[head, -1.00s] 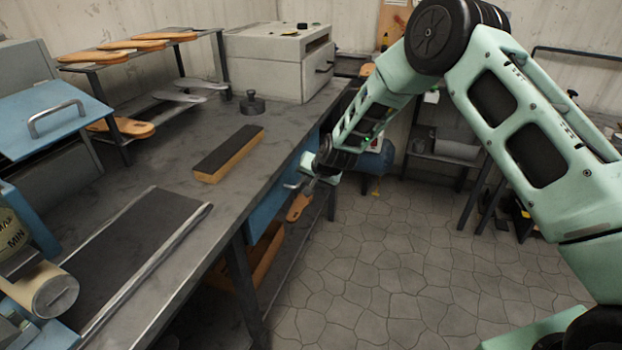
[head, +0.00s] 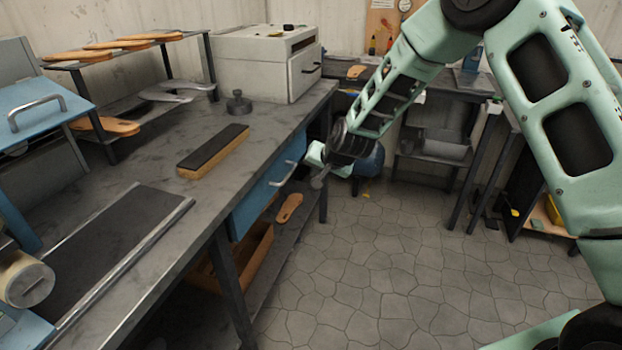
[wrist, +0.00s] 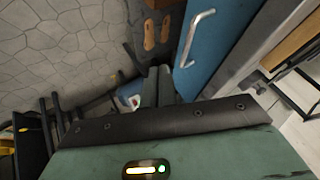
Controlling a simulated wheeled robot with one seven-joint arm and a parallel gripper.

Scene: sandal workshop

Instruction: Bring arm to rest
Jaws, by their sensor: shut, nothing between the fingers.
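My arm reaches from the right side of the head view, bent at the elbow. My gripper (head: 318,180) hangs beside the workbench's front edge, close to the blue drawer (head: 268,187) with its metal handle (head: 284,173). In the wrist view my gripper (wrist: 158,74) has its two fingers together with nothing between them. The drawer's blue front (wrist: 208,45) and its handle (wrist: 195,38) lie just right of the fingers there. I cannot tell from the pictures whether they touch.
The workbench (head: 150,190) carries a black-topped block (head: 214,152), a rack of cork soles (head: 105,48) and a grey box machine (head: 262,65). A sole (head: 289,207) lies on the shelf below, near a wooden crate (head: 252,262). The tiled floor (head: 370,270) is open.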

